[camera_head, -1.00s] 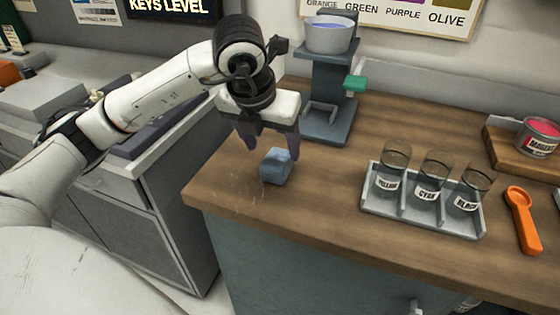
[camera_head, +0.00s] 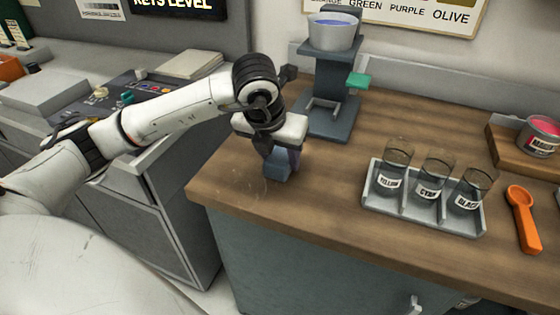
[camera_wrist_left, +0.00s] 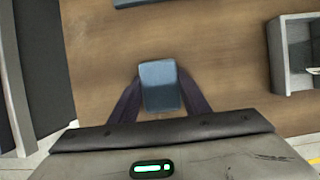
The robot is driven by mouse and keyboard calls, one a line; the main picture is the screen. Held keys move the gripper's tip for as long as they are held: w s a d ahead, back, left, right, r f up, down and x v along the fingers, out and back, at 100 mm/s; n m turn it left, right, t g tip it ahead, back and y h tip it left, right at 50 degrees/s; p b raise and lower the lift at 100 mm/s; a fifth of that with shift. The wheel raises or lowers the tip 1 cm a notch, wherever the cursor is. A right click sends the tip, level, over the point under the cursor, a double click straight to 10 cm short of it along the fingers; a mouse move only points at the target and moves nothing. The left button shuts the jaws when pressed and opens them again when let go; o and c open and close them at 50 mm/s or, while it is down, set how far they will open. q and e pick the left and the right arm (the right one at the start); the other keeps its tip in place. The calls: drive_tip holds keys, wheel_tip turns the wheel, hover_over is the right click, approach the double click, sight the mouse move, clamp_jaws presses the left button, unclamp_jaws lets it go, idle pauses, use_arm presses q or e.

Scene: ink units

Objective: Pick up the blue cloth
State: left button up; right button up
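The blue cloth (camera_head: 279,168) looks like a small folded block and is low at the counter top, near its left front corner. My left gripper (camera_head: 280,160) points down over it with one dark finger on each side. In the left wrist view the cloth (camera_wrist_left: 160,86) fills the gap between the two fingertips, which press against its sides, so the gripper looks shut on it. Whether its underside still touches the wood cannot be told. My right gripper is not in view.
A grey stand with a bowl (camera_head: 333,33) is just behind the gripper. A grey rack (camera_head: 376,206) with three labelled jars stands to the right, then an orange scoop (camera_head: 522,218) and a red-filled tin (camera_head: 540,136). The wooden counter (camera_head: 320,205) is clear in front.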

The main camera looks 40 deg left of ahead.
sight(280, 155)
use_arm(q)
drive_tip(key=shift+c, duration=0.4)
wheel_tip(280, 155, up, 10)
drive_tip(key=shift+r, duration=0.1)
